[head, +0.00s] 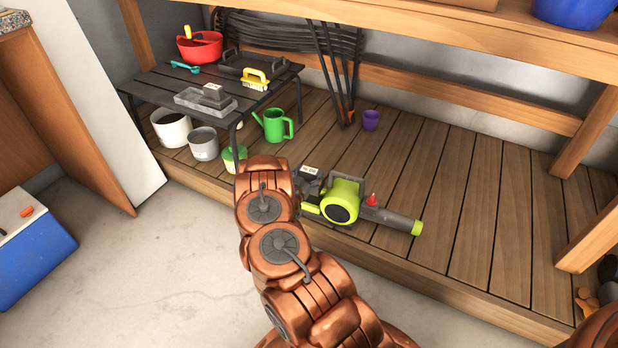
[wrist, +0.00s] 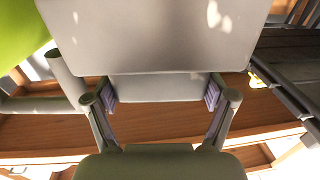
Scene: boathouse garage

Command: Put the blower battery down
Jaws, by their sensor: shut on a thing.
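The blower battery is a grey block (wrist: 155,35) that fills the upper middle of the wrist view. My gripper (wrist: 162,93) is shut on its narrower end, one finger on each side. In the head view the battery (head: 310,170), dark with a white label, shows just past the end of my arm, which hides most of my gripper. The lime-green and grey leaf blower (head: 345,200) lies on the wooden deck right beside it, and its green body (wrist: 20,30) is at the wrist view's upper left. I cannot tell whether battery and blower touch.
A black slatted table (head: 160,85) at the back left bears a grey tray (head: 190,101) with a dark block in it, a red bowl (head: 200,46) and a yellow brush (head: 256,79).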

